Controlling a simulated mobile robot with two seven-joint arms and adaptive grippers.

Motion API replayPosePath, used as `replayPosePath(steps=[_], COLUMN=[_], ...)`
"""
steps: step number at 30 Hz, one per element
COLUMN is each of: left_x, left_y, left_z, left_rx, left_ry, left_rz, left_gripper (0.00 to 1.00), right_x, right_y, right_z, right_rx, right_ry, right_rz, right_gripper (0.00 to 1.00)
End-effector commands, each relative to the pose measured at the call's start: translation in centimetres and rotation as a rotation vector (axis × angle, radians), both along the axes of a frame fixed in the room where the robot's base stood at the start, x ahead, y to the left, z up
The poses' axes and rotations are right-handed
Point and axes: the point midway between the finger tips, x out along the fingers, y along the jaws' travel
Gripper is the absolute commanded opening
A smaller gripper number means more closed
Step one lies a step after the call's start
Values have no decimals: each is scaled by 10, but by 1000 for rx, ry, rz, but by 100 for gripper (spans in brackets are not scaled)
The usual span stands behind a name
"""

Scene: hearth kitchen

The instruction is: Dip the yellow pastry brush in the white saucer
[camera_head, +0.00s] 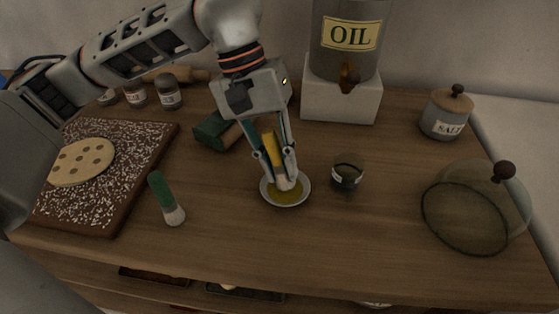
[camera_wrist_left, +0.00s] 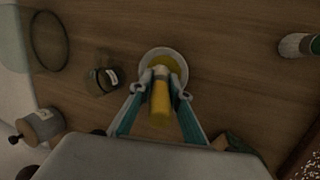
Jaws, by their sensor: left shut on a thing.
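The yellow pastry brush (camera_head: 269,147) is held upright in my left gripper (camera_head: 276,168), whose fingers are closed on it. Its pale bristle end points down over the white saucer (camera_head: 304,195), which holds yellow-green oil. The bristles appear to be within the saucer's rim; whether they touch the oil is hard to tell. In the left wrist view the brush (camera_wrist_left: 160,103) sits between the fingers and covers part of the saucer (camera_wrist_left: 147,61). My right gripper is not in view.
A green brush (camera_head: 160,190) lies left of the saucer. A small dark jar (camera_head: 346,176) stands close on its right. A glass dome lid (camera_head: 470,210) is at the right. A dough board (camera_head: 150,140) lies left. The oil dispenser (camera_head: 350,60) stands behind.

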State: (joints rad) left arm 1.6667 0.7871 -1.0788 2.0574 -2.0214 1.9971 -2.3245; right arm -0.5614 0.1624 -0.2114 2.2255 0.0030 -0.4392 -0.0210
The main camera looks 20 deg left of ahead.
Motion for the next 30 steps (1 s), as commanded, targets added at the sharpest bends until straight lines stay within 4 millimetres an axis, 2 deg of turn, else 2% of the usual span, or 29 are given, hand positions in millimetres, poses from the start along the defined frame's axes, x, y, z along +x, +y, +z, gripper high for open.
replayPosePath(steps=[30], left_x=[0], left_y=[0], left_z=[-10], left_rx=[0], left_ry=[-1], left_rz=[0], left_gripper=[0], right_x=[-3], right_y=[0], right_z=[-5], right_rx=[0], right_ry=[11], right_rz=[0], right_gripper=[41])
